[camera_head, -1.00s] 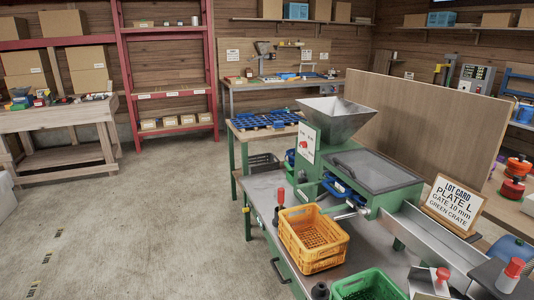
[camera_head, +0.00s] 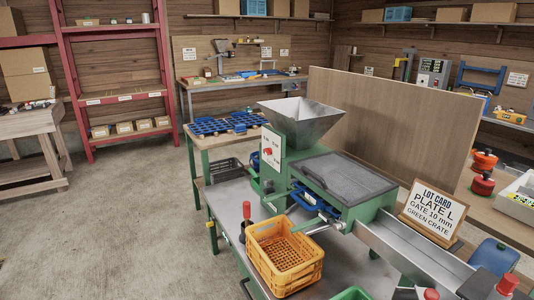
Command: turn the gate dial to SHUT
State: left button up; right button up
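The green sorting machine (camera_head: 283,185) stands on the metal-topped bench, with a grey hopper (camera_head: 300,122) on top. A white panel (camera_head: 273,160) with small dark markings is on its left end. A red knob (camera_head: 267,152) sits on that panel and looks like the gate dial; its markings and pointer are too small to read. The lot card (camera_head: 433,212) reads PLATE L, GATE 10 mm, GREEN CRATE.
A yellow crate (camera_head: 284,262) sits on the bench in front of the machine, beside a red-handled lever (camera_head: 246,212). A green crate (camera_head: 352,293) is cut off at the bottom edge. A wooden board (camera_head: 393,130) stands behind the machine. Open floor (camera_head: 110,235) lies to the left.

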aim_at(268, 151)
jog(key=i+z, duration=0.1)
jog(key=z, duration=0.45)
jog(key=i+j+z, duration=0.35)
jog(key=j, duration=0.25)
jog(key=i+j+z, duration=0.2)
jog(key=j, duration=0.15)
jog(key=i+j+z, duration=0.15)
jog(key=j, duration=0.25)
